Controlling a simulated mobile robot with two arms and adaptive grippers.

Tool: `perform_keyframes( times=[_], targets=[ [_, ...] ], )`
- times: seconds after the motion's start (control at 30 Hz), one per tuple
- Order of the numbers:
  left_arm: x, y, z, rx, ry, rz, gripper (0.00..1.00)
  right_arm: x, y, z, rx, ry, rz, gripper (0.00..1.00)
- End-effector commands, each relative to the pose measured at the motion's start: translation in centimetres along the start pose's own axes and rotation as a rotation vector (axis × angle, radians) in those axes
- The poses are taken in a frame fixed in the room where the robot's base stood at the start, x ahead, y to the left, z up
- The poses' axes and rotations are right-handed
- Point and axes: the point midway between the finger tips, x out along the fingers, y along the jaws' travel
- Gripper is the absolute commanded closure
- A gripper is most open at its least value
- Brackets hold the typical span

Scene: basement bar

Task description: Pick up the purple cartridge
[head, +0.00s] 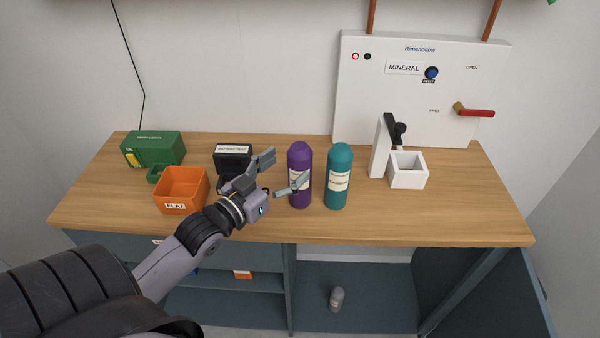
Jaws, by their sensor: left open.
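The purple cartridge (300,160) stands upright on the wooden counter (450,215), with a pale label on its front. My left gripper (283,172) is open just left of the cartridge. One finger reaches across the cartridge's left front near the label, and the other finger points up and behind on the left. I cannot tell whether a finger touches the cartridge. A teal cartridge (340,160) with a similar label stands upright close to its right. My right gripper is not in view.
Left on the counter are an orange bin (181,187) labelled FLAT, a black box (233,157) and a green device (153,148). Right are a white holder (408,170) and a white MINERAL panel (422,100) with a red-handled valve. A grey bottle (337,298) stands below.

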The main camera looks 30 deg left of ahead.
Motion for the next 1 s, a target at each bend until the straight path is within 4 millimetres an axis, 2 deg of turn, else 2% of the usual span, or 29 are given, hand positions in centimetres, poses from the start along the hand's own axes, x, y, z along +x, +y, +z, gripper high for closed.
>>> perform_keyframes(
  times=[0.17,0.4,0.5,0.8,1.0],
  targets=[
    [1.1,0.0,-0.1,-0.001,0.001,-0.001,0.29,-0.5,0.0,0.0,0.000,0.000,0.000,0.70],
    [4.3,0.1,0.1,-0.001,0.002,0.000,0.29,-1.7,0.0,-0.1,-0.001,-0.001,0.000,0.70],
    [5.1,0.1,0.2,0.000,0.001,0.000,0.29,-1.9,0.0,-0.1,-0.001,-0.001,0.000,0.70],
    [5.3,0.1,0.4,0.000,-0.001,0.000,0.29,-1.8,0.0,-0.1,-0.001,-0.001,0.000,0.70],
    [5.3,0.1,0.4,0.000,0.000,0.000,0.43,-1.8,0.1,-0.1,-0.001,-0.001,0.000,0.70]
  ],
)
